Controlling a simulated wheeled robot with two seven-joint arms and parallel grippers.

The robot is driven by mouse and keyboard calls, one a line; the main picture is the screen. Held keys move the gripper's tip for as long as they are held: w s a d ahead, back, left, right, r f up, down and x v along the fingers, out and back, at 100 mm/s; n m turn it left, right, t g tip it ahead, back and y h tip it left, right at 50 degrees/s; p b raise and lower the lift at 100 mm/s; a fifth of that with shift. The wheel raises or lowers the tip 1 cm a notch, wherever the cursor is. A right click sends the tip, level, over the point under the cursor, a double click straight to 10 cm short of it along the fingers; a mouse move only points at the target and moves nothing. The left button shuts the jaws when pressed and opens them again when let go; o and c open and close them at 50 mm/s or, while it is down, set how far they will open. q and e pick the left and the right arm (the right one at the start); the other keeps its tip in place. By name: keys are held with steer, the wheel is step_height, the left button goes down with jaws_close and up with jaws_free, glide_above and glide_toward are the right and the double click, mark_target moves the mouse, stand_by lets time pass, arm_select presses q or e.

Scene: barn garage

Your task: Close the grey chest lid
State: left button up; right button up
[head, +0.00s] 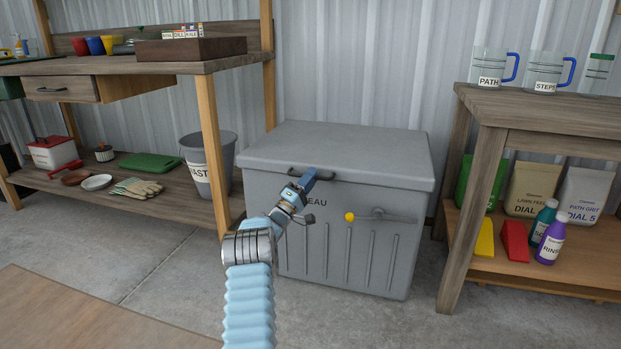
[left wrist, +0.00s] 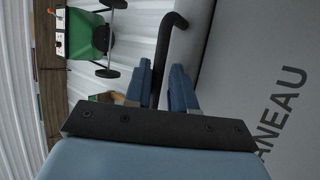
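The grey chest (head: 345,235) stands against the corrugated wall. Its lid (head: 345,150) lies flat over the body and looks down; no gap shows under its front edge. A dark bar handle (head: 325,174) is on the lid's front. My left gripper (head: 306,182) is at the handle's left part and hides some of it. My right gripper is not in view.
A lever with a yellow knob (head: 350,216) is on the chest front. A workbench (head: 205,68) with a grey bin (head: 212,150) stands at left, a shelf table (head: 540,110) with mugs at right. Floor in front is open; a wooden surface (head: 75,310) lies at lower left.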

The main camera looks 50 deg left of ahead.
arm_select(q)
steer(key=shift+o, duration=1.4)
steer(key=shift+f, duration=0.5)
steer(key=a+p+v, duration=0.1)
steer(key=v, duration=1.2)
steer(key=shift+s+d, duration=0.4)
steer(key=shift+d, duration=0.05)
steer(key=shift+r, duration=0.1)
